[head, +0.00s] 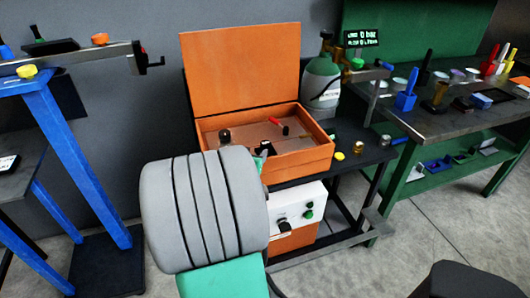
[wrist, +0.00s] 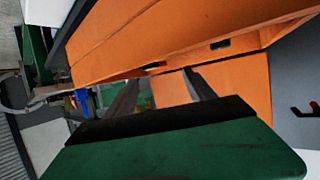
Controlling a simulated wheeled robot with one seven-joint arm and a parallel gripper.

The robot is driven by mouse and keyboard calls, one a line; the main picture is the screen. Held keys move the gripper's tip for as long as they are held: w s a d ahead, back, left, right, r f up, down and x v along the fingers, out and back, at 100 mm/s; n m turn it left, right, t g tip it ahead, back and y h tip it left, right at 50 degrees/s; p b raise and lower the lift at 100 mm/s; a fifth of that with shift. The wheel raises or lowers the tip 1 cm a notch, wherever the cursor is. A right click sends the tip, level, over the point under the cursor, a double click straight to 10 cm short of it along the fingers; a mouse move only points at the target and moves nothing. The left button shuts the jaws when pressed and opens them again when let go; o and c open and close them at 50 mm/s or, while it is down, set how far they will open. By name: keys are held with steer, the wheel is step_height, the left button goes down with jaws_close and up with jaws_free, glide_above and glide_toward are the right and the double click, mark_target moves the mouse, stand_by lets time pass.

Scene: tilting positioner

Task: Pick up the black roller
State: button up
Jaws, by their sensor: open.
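An orange case (head: 318,150) stands open on a dark bench, with its lid (head: 240,68) raised at the back. Inside it, at the left, is a small dark piece (head: 224,136) that may be the black roller; its shape is too small to be sure. My gripper (head: 263,149) is mostly hidden behind my grey arm, at the case's front edge. In the wrist view my gripper (wrist: 162,78) has its two fingers apart with nothing held between them. The case's orange panels (wrist: 190,35) fill the view beyond the fingers. I cannot make out the roller there.
A red-handled tool (head: 278,126) also lies in the case. A white control box (head: 297,213) is below. A cluttered green bench (head: 450,100) stands at the right.

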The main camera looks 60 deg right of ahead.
mark_target(266, 143)
steer(key=shift+h, duration=0.3)
steer(key=x, duration=0.2)
steer(key=s+x, duration=0.1)
steer(key=x, duration=0.2)
steer(key=s+p+x, duration=0.1)
steer(key=x, duration=0.2)
steer(key=shift+d, duration=0.45)
steer(key=shift+c, duration=0.3)
jaws_close()
steer(key=shift+w, duration=0.1)
